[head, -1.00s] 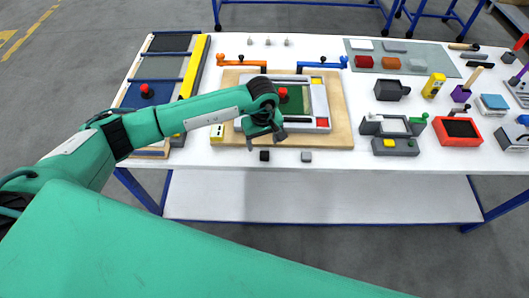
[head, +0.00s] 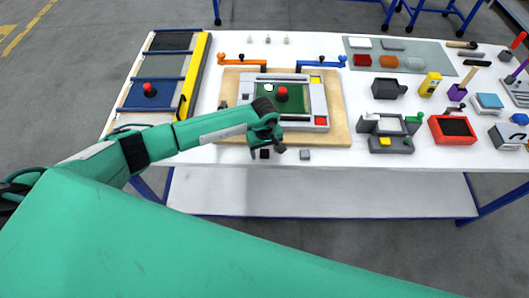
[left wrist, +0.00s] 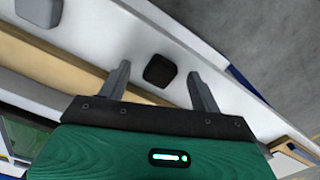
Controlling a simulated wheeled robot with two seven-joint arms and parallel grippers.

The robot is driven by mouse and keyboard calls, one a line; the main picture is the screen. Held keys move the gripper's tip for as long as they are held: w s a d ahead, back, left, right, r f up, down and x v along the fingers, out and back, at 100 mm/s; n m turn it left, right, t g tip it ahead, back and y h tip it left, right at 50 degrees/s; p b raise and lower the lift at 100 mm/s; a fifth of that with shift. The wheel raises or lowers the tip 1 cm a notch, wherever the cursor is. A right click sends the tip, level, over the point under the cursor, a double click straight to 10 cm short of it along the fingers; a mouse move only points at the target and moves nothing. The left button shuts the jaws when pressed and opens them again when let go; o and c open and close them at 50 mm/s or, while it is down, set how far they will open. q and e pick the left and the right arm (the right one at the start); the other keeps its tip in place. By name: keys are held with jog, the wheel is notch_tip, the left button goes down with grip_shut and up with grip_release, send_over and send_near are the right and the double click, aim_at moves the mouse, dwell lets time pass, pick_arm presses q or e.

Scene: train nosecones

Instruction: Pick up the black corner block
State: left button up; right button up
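The black corner block (head: 265,154) lies on the white table top near its front edge. In the left wrist view the black corner block (left wrist: 160,71) shows between and a little beyond the fingertips, apart from them. My left gripper (head: 267,149) is open and empty, above the table right by the block. It also shows in the left wrist view (left wrist: 155,78), with its two fingers spread wide. My right gripper is not in view.
A grey block (head: 305,155) lies to the right of the black one. Behind them is a wooden board (head: 340,125) with a grey frame, a green panel and a red knob (head: 281,93). The table's front edge is close.

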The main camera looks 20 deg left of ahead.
pick_arm(q)
jog(key=c, duration=1)
jog(key=shift+o, duration=0.2)
jog(key=shift+r, duration=0.15)
